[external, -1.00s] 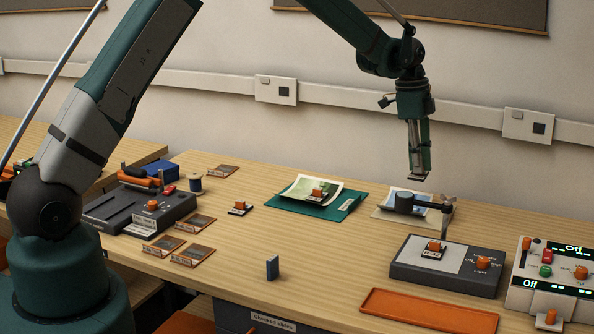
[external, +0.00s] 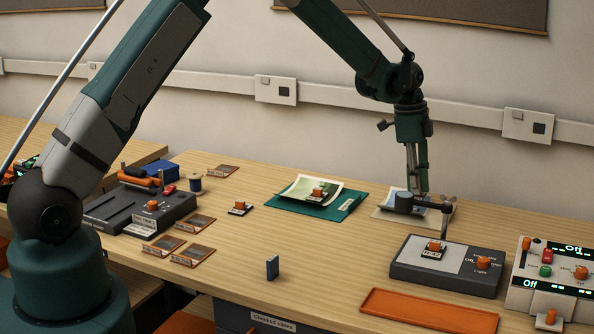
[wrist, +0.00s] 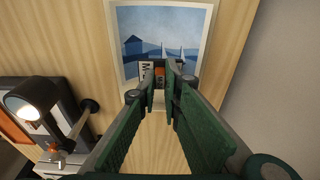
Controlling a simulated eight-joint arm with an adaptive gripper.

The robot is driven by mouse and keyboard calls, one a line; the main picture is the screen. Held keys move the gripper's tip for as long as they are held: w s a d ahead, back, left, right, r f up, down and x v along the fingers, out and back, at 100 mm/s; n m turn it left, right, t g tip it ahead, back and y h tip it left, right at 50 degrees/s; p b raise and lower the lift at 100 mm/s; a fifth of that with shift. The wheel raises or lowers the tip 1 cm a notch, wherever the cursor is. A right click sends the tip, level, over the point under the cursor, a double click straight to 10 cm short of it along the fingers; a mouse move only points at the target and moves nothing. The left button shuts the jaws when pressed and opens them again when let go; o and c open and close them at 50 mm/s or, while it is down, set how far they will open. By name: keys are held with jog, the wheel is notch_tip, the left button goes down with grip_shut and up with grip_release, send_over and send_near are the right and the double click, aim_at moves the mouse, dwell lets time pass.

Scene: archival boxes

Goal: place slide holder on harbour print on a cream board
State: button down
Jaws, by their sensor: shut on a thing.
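The harbour print (wrist: 150,22), a blue picture with white sails and a pale border, lies flat on a cream board (external: 380,214) at the back right. My gripper (external: 418,191) points down low over the print, behind the lamp head. In the wrist view my gripper (wrist: 165,82) is shut on a slide holder (wrist: 160,71) with an orange part and a white lettered label. The holder appears over the print's near part; I cannot tell whether it touches. In the external view it is hidden or too small to make out.
A lamp (external: 404,202) on a post stands close in front of the print. A light box (external: 408,265) with another holder (external: 433,250) is nearer. A green folder (external: 350,208) with a print and holder lies left.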

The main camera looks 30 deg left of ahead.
jog(key=shift+f, duration=1.85)
jog(key=shift+f+b, duration=0.15)
jog(key=shift+b, duration=0.15)
jog(key=c, duration=2.5)
grip_release()
jog(key=r, duration=0.4)
jog(key=a+r+p, duration=0.1)
jog(key=r, duration=0.7)
jog(key=shift+a+r, duration=0.1)
jog(key=shift+a, duration=0.3)
jog(key=shift+r, duration=0.1)
